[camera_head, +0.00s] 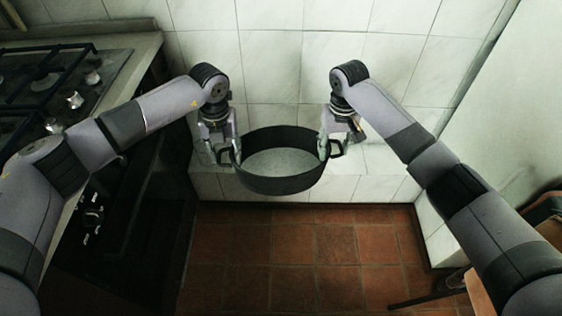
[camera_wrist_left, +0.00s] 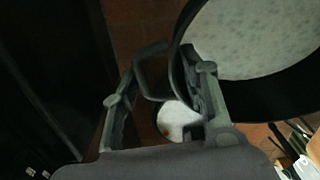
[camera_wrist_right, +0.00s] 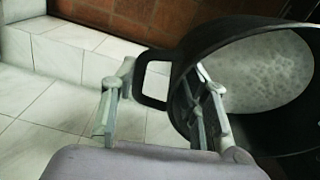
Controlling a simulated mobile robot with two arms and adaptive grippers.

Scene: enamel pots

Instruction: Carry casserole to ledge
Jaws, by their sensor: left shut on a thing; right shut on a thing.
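The casserole (camera_head: 283,183) is a dark oval pot with a pale speckled inside and a loop handle at each end. It looks empty and roughly level, in front of the white tiled ledge (camera_head: 375,187) and overlapping it in the head view. I cannot tell whether it touches the ledge. My left gripper (camera_head: 228,157) is shut on its left handle, which shows in the left wrist view (camera_wrist_left: 148,72). My right gripper (camera_head: 333,146) is shut on its right handle, which shows in the right wrist view (camera_wrist_right: 153,82). One finger of each gripper is beside the pot wall.
A tiled wall (camera_head: 280,60) stands behind the ledge. The stove (camera_head: 60,85) and its dark oven front (camera_head: 125,220) are at the left. A pale panel (camera_head: 510,110) and wooden furniture (camera_head: 480,295) are at the right. The red tiled floor (camera_head: 300,250) in front is clear.

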